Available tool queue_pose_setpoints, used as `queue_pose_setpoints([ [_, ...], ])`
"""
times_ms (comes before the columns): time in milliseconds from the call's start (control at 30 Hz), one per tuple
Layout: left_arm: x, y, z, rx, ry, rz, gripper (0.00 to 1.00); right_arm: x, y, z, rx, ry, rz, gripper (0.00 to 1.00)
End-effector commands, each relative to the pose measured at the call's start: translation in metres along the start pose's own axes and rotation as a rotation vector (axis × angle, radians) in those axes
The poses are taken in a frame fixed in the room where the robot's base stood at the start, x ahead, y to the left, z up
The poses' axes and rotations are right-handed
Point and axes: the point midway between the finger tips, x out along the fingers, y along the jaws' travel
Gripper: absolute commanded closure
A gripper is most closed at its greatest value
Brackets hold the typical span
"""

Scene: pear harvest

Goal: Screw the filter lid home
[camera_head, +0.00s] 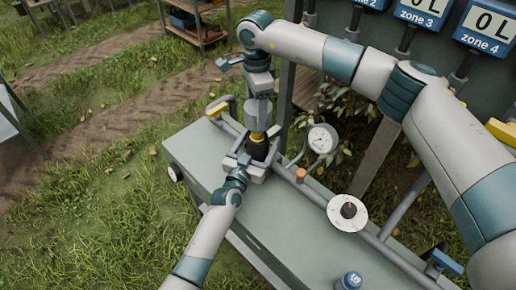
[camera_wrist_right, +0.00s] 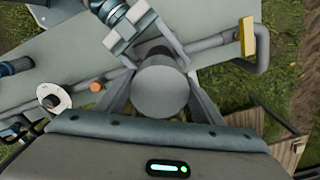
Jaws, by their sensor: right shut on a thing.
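The filter lid is a grey cylinder (camera_head: 258,112) in the head view; its round top (camera_wrist_right: 160,92) faces the camera in the right wrist view. My right gripper (camera_head: 258,92) comes down from above and is shut on the lid. Below the lid are a yellow band (camera_head: 258,136) and the dark filter body (camera_head: 258,150), upright on the pipe. My left gripper (camera_head: 252,160) reaches in from below, its fingers either side of the dark body. I cannot tell whether they touch it. The seam between lid and body is too small to judge.
The pipe (camera_head: 371,243) runs along the grey bench (camera_head: 205,150). A pressure gauge (camera_head: 322,138) and a white dial with a black knob (camera_head: 347,213) stand right of the filter. A yellow-handled valve (camera_head: 218,108) is at left. Zone displays (camera_head: 424,12) hang behind.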

Motion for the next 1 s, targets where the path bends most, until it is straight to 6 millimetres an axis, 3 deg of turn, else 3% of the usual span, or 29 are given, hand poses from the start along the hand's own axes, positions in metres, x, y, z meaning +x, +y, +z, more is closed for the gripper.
queue_pose_setpoints([
  [200,0.018,0.0,0.0,0.0,-0.001,0.0,0.25,0.0,0.0,0.0,0.0,0.0,0.0,0.61],
  [567,0.021,0.0,0.0,0.0,0.0,-0.001,0.25,0.0,0.0,0.0,0.0,0.0,0.0,0.61],
  [667,0.021,0.0,0.0,0.0,-0.001,0.0,0.44,0.0,0.0,0.0,0.0,0.0,0.0,0.61],
  [833,0.021,-0.001,0.0,0.0,-0.001,-0.001,0.85,0.0,0.0,0.0,0.0,0.0,0.0,0.61],
  [1000,0.021,-0.001,0.0,0.0,-0.001,-0.001,0.86,0.004,0.0,0.0,0.0,0.0,0.001,0.61],
])
